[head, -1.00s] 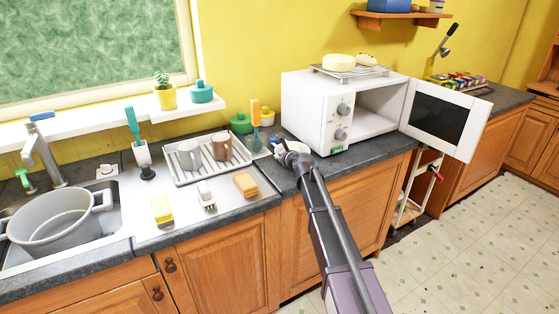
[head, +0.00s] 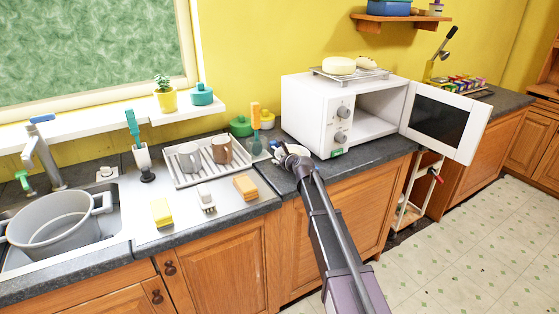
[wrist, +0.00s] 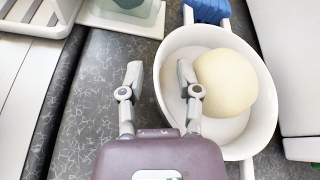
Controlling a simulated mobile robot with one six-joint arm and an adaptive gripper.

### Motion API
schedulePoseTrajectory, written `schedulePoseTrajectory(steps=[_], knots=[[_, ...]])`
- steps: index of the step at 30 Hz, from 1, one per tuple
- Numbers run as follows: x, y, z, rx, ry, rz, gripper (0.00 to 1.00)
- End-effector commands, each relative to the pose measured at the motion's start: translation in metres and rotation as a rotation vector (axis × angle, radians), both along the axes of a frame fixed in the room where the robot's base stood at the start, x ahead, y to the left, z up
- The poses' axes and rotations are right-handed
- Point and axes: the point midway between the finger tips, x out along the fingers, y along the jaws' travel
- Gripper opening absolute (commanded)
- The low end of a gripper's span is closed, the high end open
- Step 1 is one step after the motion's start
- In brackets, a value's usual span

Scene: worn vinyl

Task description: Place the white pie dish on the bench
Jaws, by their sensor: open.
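The white pie dish (wrist: 264,118) shows in the wrist view, with a pale round lump (wrist: 225,82) inside it. It appears to rest on the dark speckled bench (wrist: 98,92). My gripper (wrist: 159,72) is open, with its left finger outside the dish and its right finger over the inside, so the near-left rim lies between them in the picture. I cannot tell whether either finger touches the dish. In the head view my gripper (head: 287,156) is over the bench just left of the microwave, and my arm hides most of the dish there.
The white microwave (head: 312,112) stands close on the right with its door (head: 437,121) open. A drying rack (head: 183,179) with mugs is on the left. A blue item (wrist: 207,10) lies at the dish's far end. Little bench is clear around the dish.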

Motion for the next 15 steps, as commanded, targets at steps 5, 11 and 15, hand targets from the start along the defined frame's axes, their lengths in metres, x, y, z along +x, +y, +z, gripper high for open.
schedulePoseTrajectory(steps=[5,11,15], knots=[[-0.004,-0.002,0.004,0.000,0.000,0.000,0.44],[-0.022,-0.013,0.013,0.000,0.000,0.000,0.44],[-0.040,-0.024,0.022,0.001,0.000,0.000,0.44]])
